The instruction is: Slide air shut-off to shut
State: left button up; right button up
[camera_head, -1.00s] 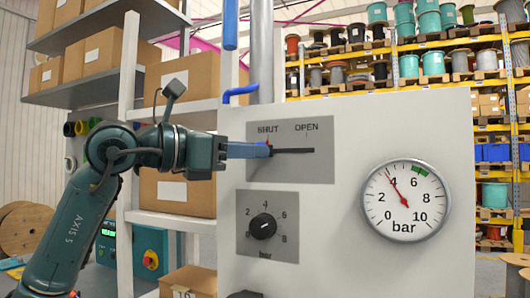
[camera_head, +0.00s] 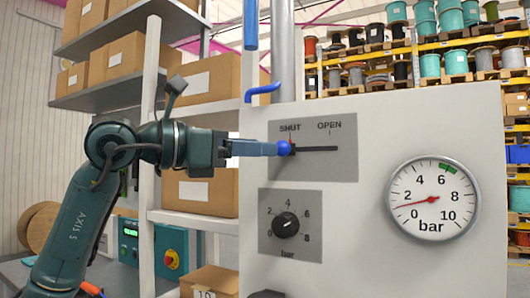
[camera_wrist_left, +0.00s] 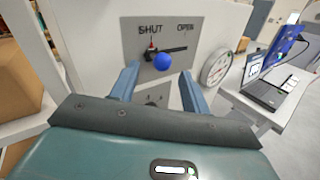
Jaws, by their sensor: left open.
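The air shut-off has a blue ball knob (camera_head: 284,148) on a dark horizontal slot (camera_head: 320,148) in a grey plate, marked SHUT at left and OPEN at right. The knob is at the slot's left end, under SHUT. My left gripper (camera_head: 276,149) reaches it from the left. In the left wrist view, the two blue-grey fingers (camera_wrist_left: 159,72) are apart, and the knob (camera_wrist_left: 162,62) shows between and just beyond their tips. I cannot tell whether a finger touches it.
A pressure gauge (camera_head: 433,199) on the white panel (camera_head: 375,125) reads between 0 and 2 bar. A black dial (camera_head: 286,225) sits below the slot. Shelves with boxes (camera_head: 209,147) stand at left. A laptop (camera_wrist_left: 271,91) on a table shows in the left wrist view.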

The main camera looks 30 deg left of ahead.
pick_arm(q)
jog(key=b+v, duration=0.2)
jog(key=v, duration=0.8)
pick_arm(e)
jog(key=shift+a+f+y, duration=0.1)
jog(key=shift+a+y, duration=0.3)
jog(key=shift+a, duration=0.15)
pick_arm(q)
jog(key=shift+s, duration=0.1)
jog(key=shift+s+a, duration=0.1)
